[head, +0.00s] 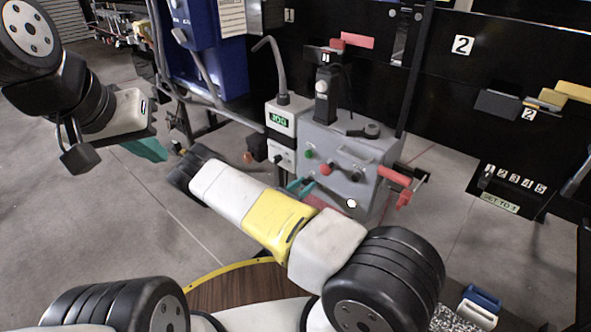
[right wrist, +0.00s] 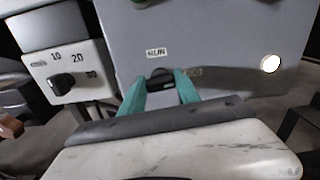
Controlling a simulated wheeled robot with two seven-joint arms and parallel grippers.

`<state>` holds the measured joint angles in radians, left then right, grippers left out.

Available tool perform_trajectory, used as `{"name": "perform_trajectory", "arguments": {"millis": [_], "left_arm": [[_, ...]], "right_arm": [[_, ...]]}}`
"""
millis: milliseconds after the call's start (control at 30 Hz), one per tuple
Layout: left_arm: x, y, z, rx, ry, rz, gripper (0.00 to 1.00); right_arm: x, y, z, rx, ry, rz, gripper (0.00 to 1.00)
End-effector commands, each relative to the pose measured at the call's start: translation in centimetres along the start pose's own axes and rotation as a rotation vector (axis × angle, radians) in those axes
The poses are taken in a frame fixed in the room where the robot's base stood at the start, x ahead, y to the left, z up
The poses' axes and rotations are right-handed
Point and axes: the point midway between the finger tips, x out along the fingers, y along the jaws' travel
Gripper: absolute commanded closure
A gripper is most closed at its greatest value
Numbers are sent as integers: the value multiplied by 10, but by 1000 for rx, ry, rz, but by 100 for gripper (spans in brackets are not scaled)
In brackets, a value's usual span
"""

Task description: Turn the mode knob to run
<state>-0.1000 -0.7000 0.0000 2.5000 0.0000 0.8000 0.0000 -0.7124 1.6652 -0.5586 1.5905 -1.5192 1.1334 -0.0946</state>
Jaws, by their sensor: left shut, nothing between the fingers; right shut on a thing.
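The mode knob (right wrist: 160,78) is a small dark knob on the front of a grey control box (head: 357,148). In the right wrist view a RUN label (right wrist: 156,52) sits just above it, and a second, unreadable label (right wrist: 193,72) is at its right. My right gripper (right wrist: 161,88) has teal fingers on either side of the knob and is shut on it. In the head view the knob is hidden by my right gripper (head: 300,187) at the box's lower front. My left gripper (head: 147,150) is shut and empty, away from the box at the left.
A white box (head: 280,121) with a green JOG display stands left of the grey box; its black dial (right wrist: 61,84) shows in the wrist view. Green (head: 308,154) and red (head: 327,169) buttons sit above my right gripper. A red handle (head: 395,176) projects at the right.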

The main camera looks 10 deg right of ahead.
Motion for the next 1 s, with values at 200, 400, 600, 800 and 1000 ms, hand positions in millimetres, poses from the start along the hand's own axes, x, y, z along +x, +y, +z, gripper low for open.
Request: {"name": "perform_trajectory", "arguments": {"millis": [200, 400, 600, 800, 1000], "left_arm": [[0, 0, 0, 0, 0, 0, 100], [0, 0, 0, 0, 0, 0, 100], [0, 0, 0, 0, 0, 0, 100], [0, 0, 0, 0, 0, 0, 100], [0, 0, 0, 0, 0, 0, 100]], "right_arm": [[0, 1, 0, -154, 1, 1, 100], [-1, 2, 0, -341, 1, 1, 100], [-1, 3, -1, -531, 0, 1, 100], [-1, 4, -1, -720, 0, 1, 100], [-1, 4, -2, -910, 0, 2, 100]]}}
